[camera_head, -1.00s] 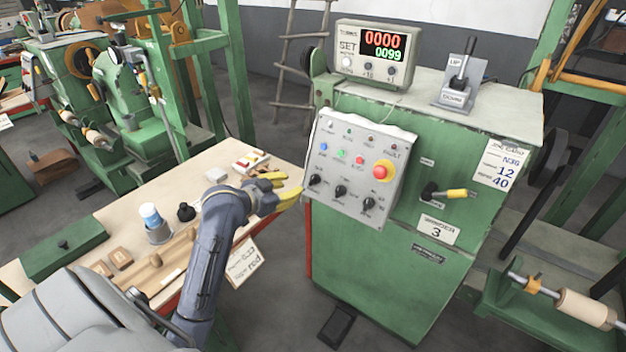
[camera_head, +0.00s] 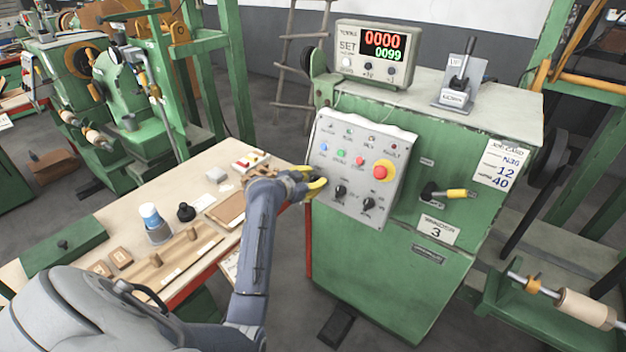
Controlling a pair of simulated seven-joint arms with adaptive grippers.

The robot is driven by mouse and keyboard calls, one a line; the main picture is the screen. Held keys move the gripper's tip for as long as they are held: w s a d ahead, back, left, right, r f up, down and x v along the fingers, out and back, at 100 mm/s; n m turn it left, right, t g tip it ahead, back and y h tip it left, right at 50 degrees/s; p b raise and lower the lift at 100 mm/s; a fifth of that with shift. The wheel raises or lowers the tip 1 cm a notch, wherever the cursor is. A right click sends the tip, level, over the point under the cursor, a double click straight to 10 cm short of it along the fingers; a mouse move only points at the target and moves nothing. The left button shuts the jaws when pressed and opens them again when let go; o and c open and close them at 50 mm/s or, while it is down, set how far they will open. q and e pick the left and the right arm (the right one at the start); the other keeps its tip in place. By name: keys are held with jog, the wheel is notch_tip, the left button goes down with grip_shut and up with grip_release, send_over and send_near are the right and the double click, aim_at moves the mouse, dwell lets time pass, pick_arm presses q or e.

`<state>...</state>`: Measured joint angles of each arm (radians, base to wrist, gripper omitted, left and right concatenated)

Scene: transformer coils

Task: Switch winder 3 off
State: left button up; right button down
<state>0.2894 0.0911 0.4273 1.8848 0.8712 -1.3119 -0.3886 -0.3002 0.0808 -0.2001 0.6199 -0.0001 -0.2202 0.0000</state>
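Winder 3 is a green cabinet (camera_head: 385,270) with a "3" label (camera_head: 438,230) on its front. Its tilted grey control panel (camera_head: 345,213) carries small lamps, coloured buttons, a red emergency stop (camera_head: 382,171) on a yellow base, and a row of black knobs. The middle knob (camera_head: 340,191) and the right knob (camera_head: 368,203) show; the left one is hidden behind my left gripper (camera_head: 319,184). Its yellow fingers are at the panel's lower left, at that knob's place. Whether they grip it I cannot tell. A lever with a yellow handle (camera_head: 456,194) sits on the cabinet front, pointing right. My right gripper is out of view.
A display box (camera_head: 374,56) reading 0000 and 0099 and an up/down lever (camera_head: 459,80) stand on the cabinet top. A shaft with a spool (camera_head: 585,309) is at lower right.

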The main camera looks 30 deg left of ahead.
pick_arm(q)
jog(key=shift+c, duration=0.2)
grip_shut()
jog(key=shift+a+r+n, duration=0.1)
jog(key=shift+n, duration=0.3)
jog(key=shift+r+n, duration=0.1)
jog(key=shift+n, duration=1.2)
jog(key=shift+w, duration=0.1)
jog(key=shift+o, duration=0.2)
grip_release()
jog(key=v, duration=1.2)
